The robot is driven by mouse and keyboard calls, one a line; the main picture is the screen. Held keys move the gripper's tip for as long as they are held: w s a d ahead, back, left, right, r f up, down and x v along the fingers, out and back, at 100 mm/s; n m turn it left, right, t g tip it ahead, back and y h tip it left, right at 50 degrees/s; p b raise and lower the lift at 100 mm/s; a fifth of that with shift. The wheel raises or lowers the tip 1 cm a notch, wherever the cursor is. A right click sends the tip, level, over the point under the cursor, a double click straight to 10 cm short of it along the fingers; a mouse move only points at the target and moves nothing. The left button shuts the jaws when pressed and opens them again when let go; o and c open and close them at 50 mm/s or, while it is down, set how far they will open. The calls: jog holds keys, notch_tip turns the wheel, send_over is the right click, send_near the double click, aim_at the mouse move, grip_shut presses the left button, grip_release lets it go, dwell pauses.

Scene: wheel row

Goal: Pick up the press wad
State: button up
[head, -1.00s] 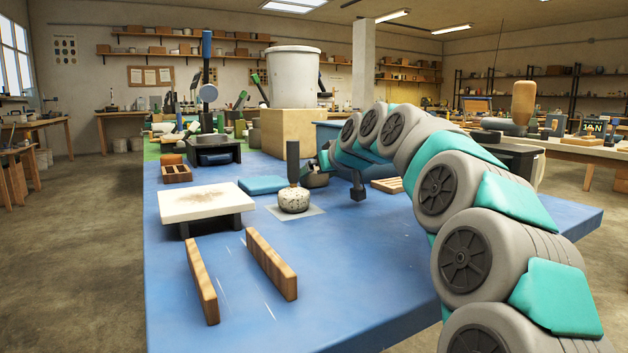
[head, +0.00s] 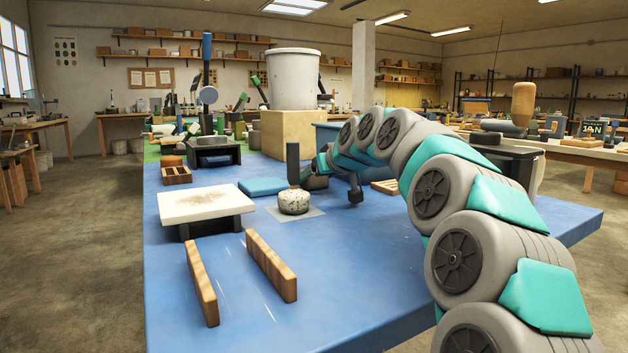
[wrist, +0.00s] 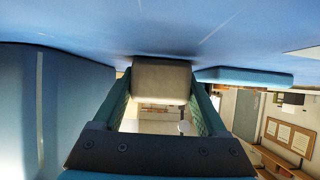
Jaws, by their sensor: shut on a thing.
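In the wrist view, a pale grey-beige block with rounded edges, which I take as the press wad (wrist: 162,78), sits between the teal fingers of my gripper (wrist: 162,92). The fingers press on its two sides, so the gripper is shut on it. The wad is close to the blue tabletop, with a dark shadow beside it. I cannot tell whether it touches the table. In the head view, my arm bends down over the middle of the table, and I cannot make out the held wad clearly there.
A speckled round piece with a dark upright handle (head: 293,202) stands on a pale sheet close left of my arm's end. A blue pad (head: 262,187), a pale slab on a stand (head: 206,203) and two wooden strips (head: 271,264) lie left. The front right tabletop is clear.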

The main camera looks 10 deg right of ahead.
grip_shut()
jog(key=shift+r, duration=0.1)
